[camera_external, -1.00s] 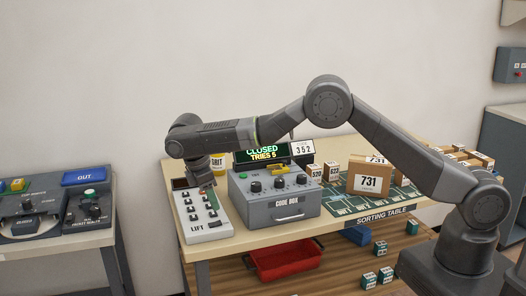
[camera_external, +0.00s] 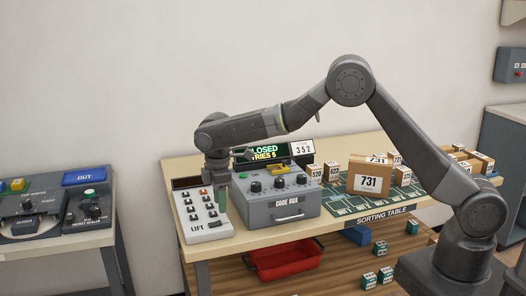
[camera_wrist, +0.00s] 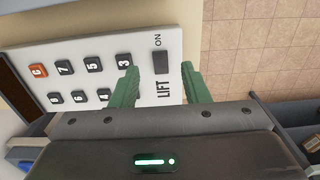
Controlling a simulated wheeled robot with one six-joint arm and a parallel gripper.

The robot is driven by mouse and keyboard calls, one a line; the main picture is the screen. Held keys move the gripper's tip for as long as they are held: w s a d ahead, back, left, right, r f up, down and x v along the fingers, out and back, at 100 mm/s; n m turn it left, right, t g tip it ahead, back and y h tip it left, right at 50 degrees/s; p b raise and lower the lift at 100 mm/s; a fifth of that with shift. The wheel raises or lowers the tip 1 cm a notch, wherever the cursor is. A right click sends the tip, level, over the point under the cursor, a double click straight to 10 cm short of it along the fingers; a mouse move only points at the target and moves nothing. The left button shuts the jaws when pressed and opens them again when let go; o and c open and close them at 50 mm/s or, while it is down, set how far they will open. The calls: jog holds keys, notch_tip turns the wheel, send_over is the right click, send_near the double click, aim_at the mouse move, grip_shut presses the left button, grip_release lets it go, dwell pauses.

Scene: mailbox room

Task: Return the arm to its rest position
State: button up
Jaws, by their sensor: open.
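My gripper (camera_external: 221,203) is open and empty, pointing down over the right side of the white LIFT keypad panel (camera_external: 190,220) in the external view. In the wrist view its two green fingers (camera_wrist: 158,88) stand apart, with the word LIFT and the dark ON key (camera_wrist: 160,63) of the panel between and beyond them. The fingers appear beside the grey code box (camera_external: 283,209); whether they touch anything cannot be told. My arm is bent up at the elbow and reaches left from its base at the lower right.
A display reading CLOSED, TRIES 5 (camera_external: 268,151) stands behind the code box, beside a 352 card (camera_external: 303,148). A 731 carton (camera_external: 369,179) and several small boxes stand on the sorting table (camera_external: 345,144). A red bin (camera_external: 284,262) is below. Free air lies above the table.

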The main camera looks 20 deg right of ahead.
notch_tip(320, 180, up, 8)
jog(key=s+a+m+t+b, duration=0.1)
jog(key=s+m+t, duration=0.1)
jog(key=m, duration=1.1)
jog(key=shift+s+b, duration=0.15)
jog(key=shift+b, duration=0.2)
jog(key=shift+a, duration=0.1)
jog(key=shift+o, duration=0.5)
